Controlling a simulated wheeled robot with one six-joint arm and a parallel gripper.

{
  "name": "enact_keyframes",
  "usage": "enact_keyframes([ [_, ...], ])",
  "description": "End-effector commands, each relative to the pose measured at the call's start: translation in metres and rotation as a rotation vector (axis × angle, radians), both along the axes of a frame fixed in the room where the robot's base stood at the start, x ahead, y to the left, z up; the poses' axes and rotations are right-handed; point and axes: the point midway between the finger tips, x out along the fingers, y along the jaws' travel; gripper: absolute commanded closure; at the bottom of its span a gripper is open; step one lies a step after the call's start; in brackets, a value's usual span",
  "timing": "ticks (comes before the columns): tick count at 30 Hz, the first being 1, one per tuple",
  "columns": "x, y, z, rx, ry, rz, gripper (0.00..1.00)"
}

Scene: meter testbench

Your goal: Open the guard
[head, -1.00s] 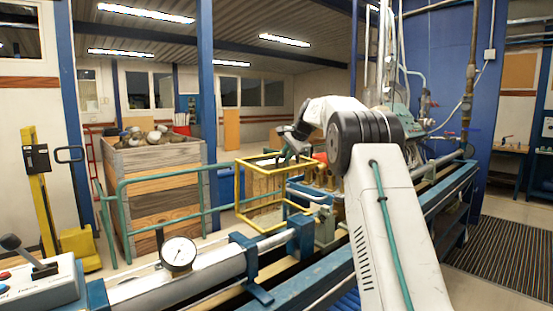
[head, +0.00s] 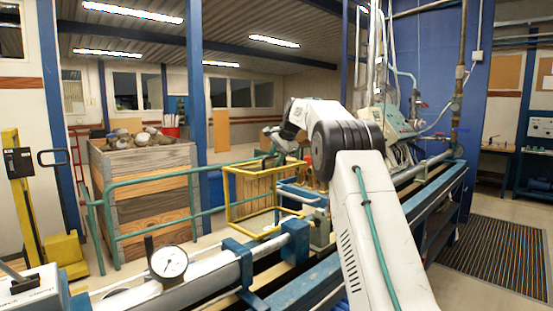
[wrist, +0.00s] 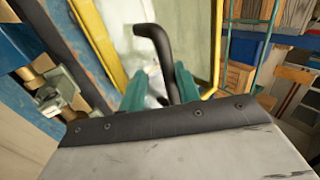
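The guard (head: 227,195) is a yellow frame with clear panels, standing over the bench rail near the middle of the head view. Its yellow bar (wrist: 98,45) also shows in the wrist view. A black bent handle (wrist: 165,55) stands out in front of a pale panel. My gripper (head: 270,145) is at the top of the guard, small and dark in the head view. In the wrist view its green fingertips (wrist: 161,87) are apart, with the handle showing between and just beyond them. I cannot tell whether they touch it.
A dial gauge (head: 168,262) sits on the bench tube in front. A wooden crate (head: 150,200) with meters stands behind a green railing (head: 150,184). A yellow stacker (head: 25,190) is at the left. Brass fittings (wrist: 40,75) lie left of the gripper.

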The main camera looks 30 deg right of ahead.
Motion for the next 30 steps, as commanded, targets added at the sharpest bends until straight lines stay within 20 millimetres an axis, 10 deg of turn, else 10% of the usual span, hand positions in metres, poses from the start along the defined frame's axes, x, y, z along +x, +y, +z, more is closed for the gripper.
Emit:
enact_keyframes([
  [30, -0.042, -0.007, 0.066, 0.002, 0.000, -0.001, 0.69],
])
